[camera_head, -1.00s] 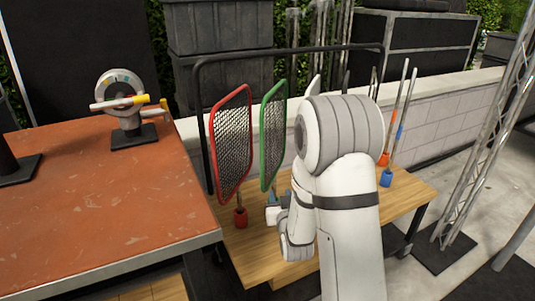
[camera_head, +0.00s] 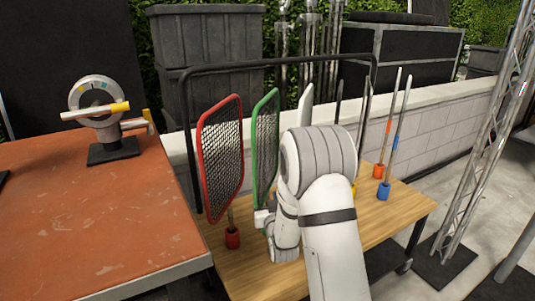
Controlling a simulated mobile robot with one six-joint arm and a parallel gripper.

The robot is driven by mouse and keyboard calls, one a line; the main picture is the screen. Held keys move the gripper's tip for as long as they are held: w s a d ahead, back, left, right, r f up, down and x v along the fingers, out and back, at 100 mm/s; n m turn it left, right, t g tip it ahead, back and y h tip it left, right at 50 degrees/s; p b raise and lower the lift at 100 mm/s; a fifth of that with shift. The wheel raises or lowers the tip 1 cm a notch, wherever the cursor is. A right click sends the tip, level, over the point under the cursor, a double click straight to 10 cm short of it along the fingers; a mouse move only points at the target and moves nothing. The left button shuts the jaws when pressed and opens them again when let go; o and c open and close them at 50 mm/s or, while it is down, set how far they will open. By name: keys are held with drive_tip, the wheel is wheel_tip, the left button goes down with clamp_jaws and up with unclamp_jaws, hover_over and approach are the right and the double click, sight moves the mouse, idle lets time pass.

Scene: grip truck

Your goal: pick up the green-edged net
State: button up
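The green-edged net (camera_head: 264,145) stands upright on the wooden cart, just right of a red-edged net (camera_head: 220,158). Its lower handle and base are hidden behind my arm. My white arm reaches in from the bottom, and its wrist is at the foot of the green-edged net. Part of my gripper (camera_head: 262,218) shows as a small light block at the net's lower handle. The fingertips are too small and hidden to tell whether they are open or shut, or touching the handle.
The wooden cart (camera_head: 260,280) has a black rail (camera_head: 270,62) behind the nets. Poles in an orange holder (camera_head: 378,171) and a blue holder (camera_head: 384,191) stand at its right. A rust-red table (camera_head: 90,220) is close on the left. A metal truss (camera_head: 490,130) stands at right.

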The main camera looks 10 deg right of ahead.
drive_tip(key=shift+w, duration=0.35)
drive_tip(key=shift+c, duration=0.3)
clamp_jaws()
